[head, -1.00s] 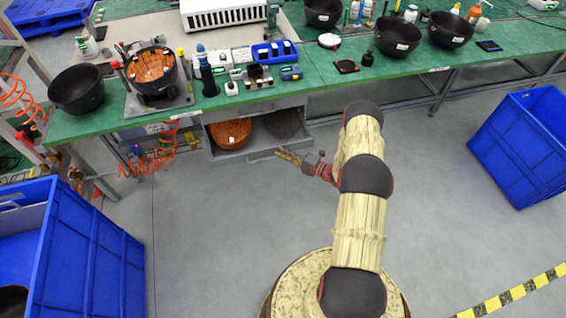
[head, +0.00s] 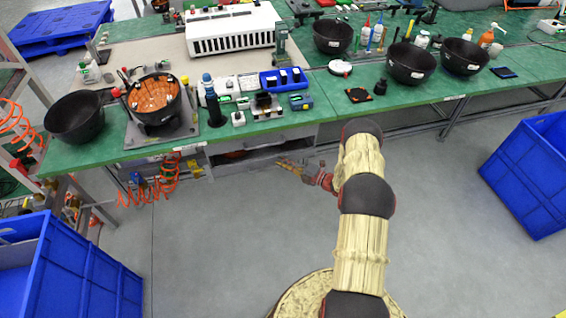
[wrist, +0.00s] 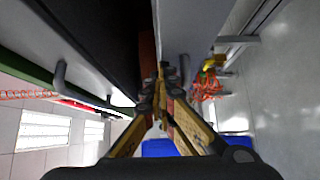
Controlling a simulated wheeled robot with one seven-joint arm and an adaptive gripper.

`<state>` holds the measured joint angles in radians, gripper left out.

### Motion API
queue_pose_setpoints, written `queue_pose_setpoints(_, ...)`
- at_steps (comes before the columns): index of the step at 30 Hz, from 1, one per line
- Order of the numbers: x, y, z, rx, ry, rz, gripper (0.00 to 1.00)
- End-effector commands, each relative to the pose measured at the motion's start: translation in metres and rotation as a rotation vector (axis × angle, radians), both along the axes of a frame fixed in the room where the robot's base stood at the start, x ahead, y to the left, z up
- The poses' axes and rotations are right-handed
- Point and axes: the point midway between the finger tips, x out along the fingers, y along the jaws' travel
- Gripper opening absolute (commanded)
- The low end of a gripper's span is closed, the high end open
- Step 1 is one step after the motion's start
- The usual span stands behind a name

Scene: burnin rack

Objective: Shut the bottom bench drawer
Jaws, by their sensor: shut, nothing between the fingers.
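The bottom bench drawer (head: 262,160) is a grey drawer under the green bench in the head view. A narrow gap remains above its front, with a sliver of an orange bowl (head: 236,154) inside; the rest of its contents is hidden. My gripper (head: 279,161) is shut and empty at the right part of the drawer front. In the wrist view my closed fingertips (wrist: 162,70) are at the edge of a grey panel (wrist: 190,28), seemingly the drawer front. I cannot tell whether they touch it.
The green bench (head: 330,108) above holds black bowls, a white machine (head: 232,30) and small tools. Orange coiled hoses (head: 165,180) hang left of the drawer. Blue crates stand at left (head: 75,265) and right (head: 535,170). The floor in front is clear.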

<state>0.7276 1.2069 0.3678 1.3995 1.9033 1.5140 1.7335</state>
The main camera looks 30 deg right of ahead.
Motion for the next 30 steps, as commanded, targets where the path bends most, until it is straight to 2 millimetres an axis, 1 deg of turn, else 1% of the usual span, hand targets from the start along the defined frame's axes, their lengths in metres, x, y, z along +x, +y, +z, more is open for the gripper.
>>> queue_pose_setpoints(1,0.003,-0.002,0.003,-0.005,-0.006,-0.002,0.0)
queue_pose_setpoints(7,0.004,-0.002,0.004,-0.006,-0.008,-0.002,0.0)
queue_pose_setpoints(11,-0.001,-0.001,0.004,-0.006,-0.008,-0.002,0.0)
queue_pose_setpoints(14,-0.012,0.003,0.004,-0.003,-0.004,0.001,0.0)
queue_pose_setpoints(18,-0.037,0.011,0.003,0.001,0.0,0.006,0.0)
queue_pose_setpoints(21,-0.057,-0.004,0.003,0.0,-0.001,0.002,0.0)
queue_pose_setpoints(24,-0.076,-0.014,0.003,0.0,-0.001,0.004,0.0)
queue_pose_setpoints(30,-0.106,-0.031,0.002,-0.001,-0.001,0.005,0.0)
